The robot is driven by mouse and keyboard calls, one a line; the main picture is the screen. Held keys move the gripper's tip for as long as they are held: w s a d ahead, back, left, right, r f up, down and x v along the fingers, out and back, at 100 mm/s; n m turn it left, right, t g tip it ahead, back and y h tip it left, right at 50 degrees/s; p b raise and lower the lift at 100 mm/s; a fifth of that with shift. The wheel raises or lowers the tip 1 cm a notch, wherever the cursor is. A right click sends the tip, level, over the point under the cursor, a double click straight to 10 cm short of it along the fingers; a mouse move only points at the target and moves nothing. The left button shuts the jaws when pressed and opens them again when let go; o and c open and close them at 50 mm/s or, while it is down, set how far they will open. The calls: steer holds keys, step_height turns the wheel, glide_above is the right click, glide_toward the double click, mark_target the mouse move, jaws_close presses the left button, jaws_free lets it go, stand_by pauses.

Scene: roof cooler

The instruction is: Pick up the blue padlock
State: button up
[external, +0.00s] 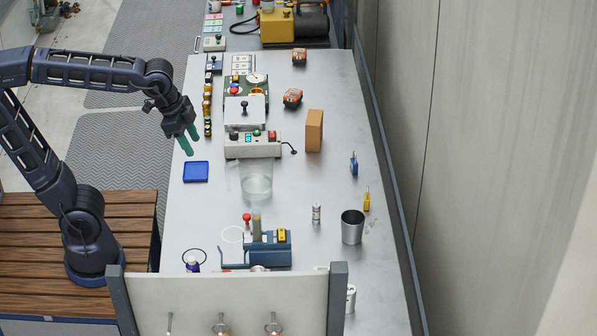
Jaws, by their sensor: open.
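A small upright blue object (354,165), seemingly the blue padlock, stands on the right side of the grey bench (320,190); its details are too small to be certain. My gripper (190,143) is open and empty, with green fingers pointing down. It hangs near the bench's left edge, above and behind a flat blue tray (196,179), well to the left of the small blue object. Nothing shows between the fingers.
A grey device (252,148), a clear container (257,182) and a brown box (314,131) lie between gripper and blue object. A yellow-handled tool (366,200) and metal cup (352,227) stand in front of the blue object. A wall borders the bench's right side.

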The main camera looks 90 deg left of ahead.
steer(key=w+a+r+m, duration=0.2)
steer(key=w+a, duration=0.1)
steer(key=w, duration=0.5)
steer(key=m+g, duration=0.4)
steer(key=m, duration=0.7)
glide_above(354, 161)
step_height(354, 161, down, 28)
steer(key=f, duration=0.1)
steer(key=shift+s+a+f, duration=0.15)
steer(key=shift+a+f, duration=0.1)
steer(key=shift+f, duration=0.05)
steer(key=f, duration=1)
steer(key=shift+w+d+f, duration=0.1)
steer(key=shift+w+d, duration=0.05)
steer(key=shift+w, duration=0.05)
jaws_close()
